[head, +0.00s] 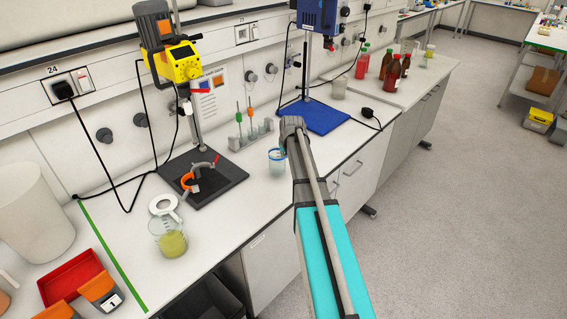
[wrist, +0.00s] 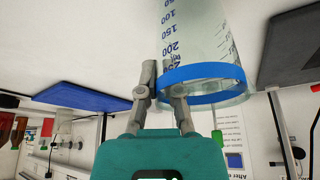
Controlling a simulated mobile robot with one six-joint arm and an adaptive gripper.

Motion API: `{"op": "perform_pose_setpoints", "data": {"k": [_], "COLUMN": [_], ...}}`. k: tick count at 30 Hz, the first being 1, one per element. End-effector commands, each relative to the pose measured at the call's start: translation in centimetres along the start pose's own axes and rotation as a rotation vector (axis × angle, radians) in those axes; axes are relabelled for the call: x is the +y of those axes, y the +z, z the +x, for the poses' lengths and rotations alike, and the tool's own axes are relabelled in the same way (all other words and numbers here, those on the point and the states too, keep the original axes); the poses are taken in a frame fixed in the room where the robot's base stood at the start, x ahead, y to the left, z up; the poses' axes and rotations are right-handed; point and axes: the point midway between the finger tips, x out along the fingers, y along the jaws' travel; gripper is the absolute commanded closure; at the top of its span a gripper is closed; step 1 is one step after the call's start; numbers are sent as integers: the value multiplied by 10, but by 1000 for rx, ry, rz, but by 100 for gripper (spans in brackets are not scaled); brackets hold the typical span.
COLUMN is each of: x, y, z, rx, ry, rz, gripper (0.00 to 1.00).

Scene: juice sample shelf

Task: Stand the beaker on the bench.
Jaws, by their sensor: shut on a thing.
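A clear beaker with a blue rim (head: 277,161) is upright at the front part of the bench (head: 232,210), left of my arm's end. It looks empty. In the wrist view, which is upside down, the beaker (wrist: 205,40) shows its blue band and volume marks, and its base is out of frame. My gripper (wrist: 163,82) is shut on the beaker's wall at the blue rim. In the head view the fingers are mostly hidden by my arm. I cannot tell whether the beaker's base touches the bench.
A beaker of yellow-green liquid (head: 172,241) stands front left. A stirrer stand with a black base (head: 222,184), a rack (head: 250,136) and a blue stand base (head: 315,117) are behind. Red and brown bottles (head: 392,72) stand further right. Clear bench lies left of the held beaker.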

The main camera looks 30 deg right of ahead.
Motion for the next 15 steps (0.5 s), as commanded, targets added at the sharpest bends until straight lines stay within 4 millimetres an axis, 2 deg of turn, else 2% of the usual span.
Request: {"op": "perform_pose_setpoints", "data": {"k": [1, 6, 15], "x": [0, 0, 0], "y": [4, 7, 7], "z": [8, 16, 16], "rx": [0, 0, 0], "ry": [0, 0, 0], "rz": [0, 0, 0], "gripper": [100, 100, 100]}}
